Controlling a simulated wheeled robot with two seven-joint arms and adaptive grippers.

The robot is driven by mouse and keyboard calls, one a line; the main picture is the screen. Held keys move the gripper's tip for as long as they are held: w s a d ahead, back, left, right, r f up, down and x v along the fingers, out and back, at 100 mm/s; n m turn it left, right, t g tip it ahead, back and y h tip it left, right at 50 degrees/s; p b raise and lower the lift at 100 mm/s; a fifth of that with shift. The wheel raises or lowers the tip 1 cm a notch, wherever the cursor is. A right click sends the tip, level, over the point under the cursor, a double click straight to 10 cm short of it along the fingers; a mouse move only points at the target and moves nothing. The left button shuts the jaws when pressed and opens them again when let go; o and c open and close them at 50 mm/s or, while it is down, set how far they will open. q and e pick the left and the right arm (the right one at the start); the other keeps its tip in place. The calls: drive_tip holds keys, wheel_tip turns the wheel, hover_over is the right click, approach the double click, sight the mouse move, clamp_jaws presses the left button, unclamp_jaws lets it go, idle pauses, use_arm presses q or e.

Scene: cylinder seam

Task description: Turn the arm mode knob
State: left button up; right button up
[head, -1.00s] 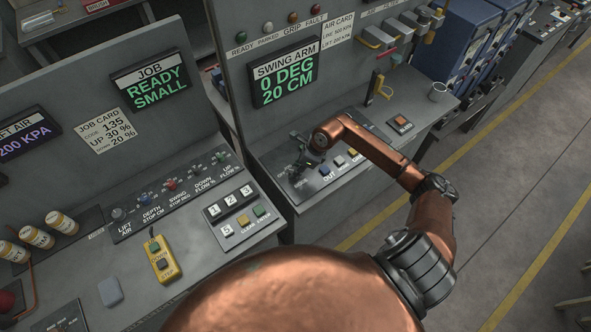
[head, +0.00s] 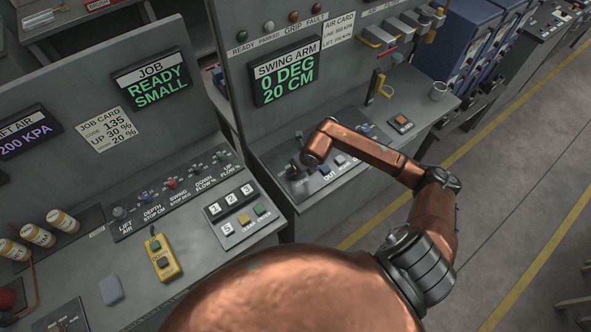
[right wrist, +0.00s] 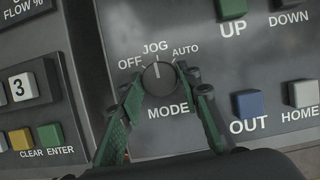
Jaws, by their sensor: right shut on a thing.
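The arm mode knob (right wrist: 159,78) is a round dark knob on the swing arm panel, above the word MODE in the right wrist view. OFF, JOG and AUTO are printed around it, and its white pointer line points up at about JOG. My right gripper (right wrist: 160,82) has its green fingers on either side of the knob, shut on it. In the head view, my right gripper (head: 296,168) is small and dark at the left end of the swing arm panel, and the arm partly hides it. My left gripper is not in view.
UP (right wrist: 231,8), OUT (right wrist: 248,104) and HOME (right wrist: 302,94) buttons sit right of the knob. The numbered keypad (right wrist: 24,88) lies left, across a gap. The swing arm display (head: 284,78) reads 0 DEG, 20 CM. A red-topped button box (head: 401,122) stands farther right.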

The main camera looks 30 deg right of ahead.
drive_tip(key=shift+m, duration=0.3)
drive_tip(key=o, duration=1.2)
drive_tip(key=shift+c, duration=0.2)
drive_tip(key=v, duration=1.2)
drive_tip(key=shift+a, duration=0.15)
